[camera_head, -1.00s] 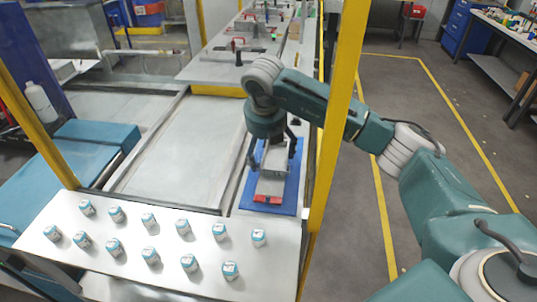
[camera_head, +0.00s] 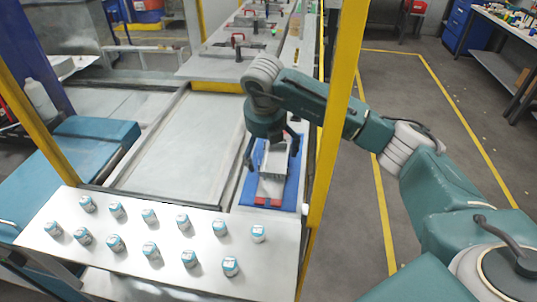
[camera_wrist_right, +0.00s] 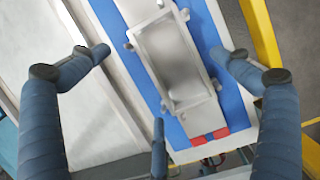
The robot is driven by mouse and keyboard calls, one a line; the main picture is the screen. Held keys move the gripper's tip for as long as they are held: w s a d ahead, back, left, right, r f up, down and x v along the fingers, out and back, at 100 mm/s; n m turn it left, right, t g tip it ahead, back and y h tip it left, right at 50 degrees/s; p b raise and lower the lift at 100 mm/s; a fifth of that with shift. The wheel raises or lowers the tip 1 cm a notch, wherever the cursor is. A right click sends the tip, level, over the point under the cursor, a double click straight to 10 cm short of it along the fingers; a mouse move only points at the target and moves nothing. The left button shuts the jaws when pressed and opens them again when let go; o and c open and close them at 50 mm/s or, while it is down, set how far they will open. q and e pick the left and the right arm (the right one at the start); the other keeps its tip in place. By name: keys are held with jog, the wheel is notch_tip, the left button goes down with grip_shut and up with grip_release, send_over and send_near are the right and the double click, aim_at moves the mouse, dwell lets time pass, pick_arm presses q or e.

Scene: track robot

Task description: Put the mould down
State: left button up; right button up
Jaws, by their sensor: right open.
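The mould (camera_head: 274,159) is a grey metal rectangular tray. It sits over a light strip on the blue base (camera_head: 291,190), at the right end of the work cell in the head view. In the right wrist view the mould (camera_wrist_right: 177,62) shows its hollow inside, with small round knobs along its edges. My right gripper (camera_head: 271,156) is above the mould with its fingers spread on both sides. In the wrist view the fingers of the right gripper (camera_wrist_right: 160,58) are open and stand clear of the mould's sides. My left gripper is not in view.
Several small blue-and-white jars (camera_head: 150,216) stand on the white front shelf (camera_head: 255,270). An empty grey panel (camera_head: 165,145) lies left of the blue base. Clamps stand on the bench behind.

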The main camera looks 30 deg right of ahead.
jog(key=b+v, duration=0.2)
jog(key=v, duration=0.8)
jog(key=shift+b, duration=0.35)
